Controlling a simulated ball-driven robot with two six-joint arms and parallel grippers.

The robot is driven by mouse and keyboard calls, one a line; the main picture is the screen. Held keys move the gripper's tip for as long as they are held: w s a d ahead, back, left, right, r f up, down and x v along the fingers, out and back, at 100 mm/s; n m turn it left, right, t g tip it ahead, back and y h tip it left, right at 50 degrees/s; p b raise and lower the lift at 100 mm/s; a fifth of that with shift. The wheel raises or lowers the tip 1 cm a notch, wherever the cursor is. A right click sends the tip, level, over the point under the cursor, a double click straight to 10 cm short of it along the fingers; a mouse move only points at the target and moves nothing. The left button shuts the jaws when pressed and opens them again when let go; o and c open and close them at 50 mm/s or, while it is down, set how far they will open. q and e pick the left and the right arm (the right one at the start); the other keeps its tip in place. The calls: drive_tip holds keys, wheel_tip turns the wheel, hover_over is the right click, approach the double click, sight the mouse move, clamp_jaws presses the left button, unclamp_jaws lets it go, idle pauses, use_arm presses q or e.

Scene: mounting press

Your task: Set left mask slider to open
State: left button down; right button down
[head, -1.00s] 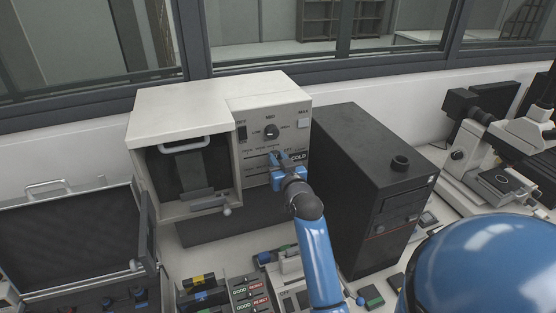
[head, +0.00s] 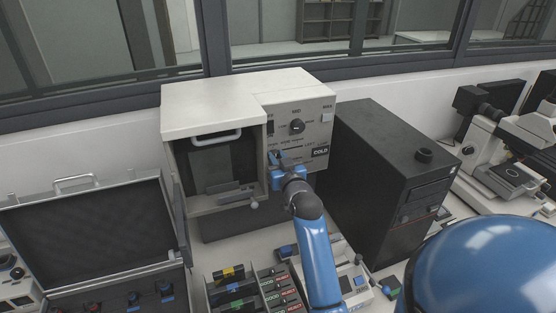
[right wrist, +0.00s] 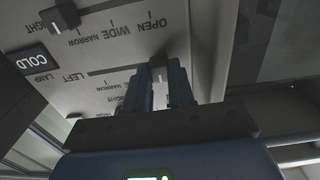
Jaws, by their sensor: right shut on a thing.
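The press's pale control panel (head: 312,140) faces me in the head view. My right gripper (head: 277,158) is at the panel's left part, beside the open chamber. In the right wrist view the panel lettering is upside down. There my right gripper (right wrist: 158,82) is shut on the left mask slider (right wrist: 159,75), whose small knob shows between the fingers. The knob lies about level with the OPEN mark of the neighbouring row; the fingers hide its own end labels. The other slider knob (right wrist: 60,18) stands apart near RIGHT. My left gripper is out of view.
The press's chamber (head: 215,165) with its handle is left of the gripper. A black computer tower (head: 385,170) stands close on the right. An open foam-lined case (head: 90,232) is at the left, and a label rack (head: 272,290) sits below my arm.

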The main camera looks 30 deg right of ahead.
drive_tip(key=shift+f, duration=0.15)
drive_tip(key=c, duration=1.2)
unclamp_jaws()
drive_tip(key=shift+o, duration=1.2)
drive_tip(key=shift+w+a, duration=0.1)
drive_tip(key=shift+a, duration=0.3)
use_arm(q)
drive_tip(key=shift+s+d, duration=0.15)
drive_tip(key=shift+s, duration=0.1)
use_arm(e)
drive_tip(key=shift+d, duration=0.3)
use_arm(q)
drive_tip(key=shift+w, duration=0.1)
use_arm(e)
drive_tip(key=shift+a, duration=0.1)
drive_tip(key=shift+r, duration=0.2)
